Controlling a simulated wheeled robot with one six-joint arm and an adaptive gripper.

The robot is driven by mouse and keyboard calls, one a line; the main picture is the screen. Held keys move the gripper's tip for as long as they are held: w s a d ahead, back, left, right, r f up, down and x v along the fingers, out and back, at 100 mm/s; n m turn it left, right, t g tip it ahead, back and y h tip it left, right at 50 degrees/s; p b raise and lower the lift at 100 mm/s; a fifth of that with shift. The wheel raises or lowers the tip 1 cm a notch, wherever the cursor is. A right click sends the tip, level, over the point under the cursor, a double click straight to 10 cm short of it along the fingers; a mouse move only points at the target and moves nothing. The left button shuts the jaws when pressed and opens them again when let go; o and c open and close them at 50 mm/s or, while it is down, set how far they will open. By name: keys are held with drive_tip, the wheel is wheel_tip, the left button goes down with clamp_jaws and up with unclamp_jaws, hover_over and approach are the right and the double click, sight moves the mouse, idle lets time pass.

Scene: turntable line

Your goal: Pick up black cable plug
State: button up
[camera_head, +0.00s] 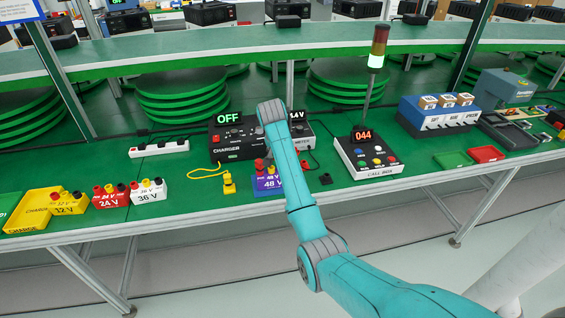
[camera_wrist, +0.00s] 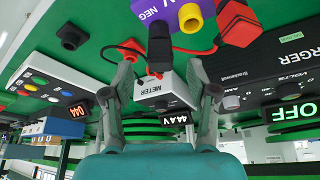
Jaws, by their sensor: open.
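A black plug (camera_wrist: 160,45) stands at the purple 48 V box (camera_wrist: 165,12), by its NEG mark, in the wrist view. A second black plug-like piece (camera_wrist: 72,37) sits apart on the green table; it also shows in the head view (camera_head: 325,179), right of the 48 V box (camera_head: 268,184). I cannot tell which one the task means. My gripper (camera_wrist: 163,55) is open and empty. The first black plug shows between its fingertips, beyond them; I see no contact. In the head view my arm hides the gripper.
The meter (camera_wrist: 168,92) stands close by, with a red lead (camera_wrist: 190,50) near my fingers. A red plug (camera_wrist: 237,22) is beside the black one. The charger (camera_head: 228,140) and call box (camera_head: 367,157) flank the area. A yellow plug (camera_head: 229,183) lies left.

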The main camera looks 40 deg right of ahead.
drive_tip(key=shift+x, duration=1.85)
clamp_jaws()
drive_tip(key=shift+w, duration=0.1)
wheel_tip(320, 180, up, 10)
drive_tip(key=shift+r, duration=0.1)
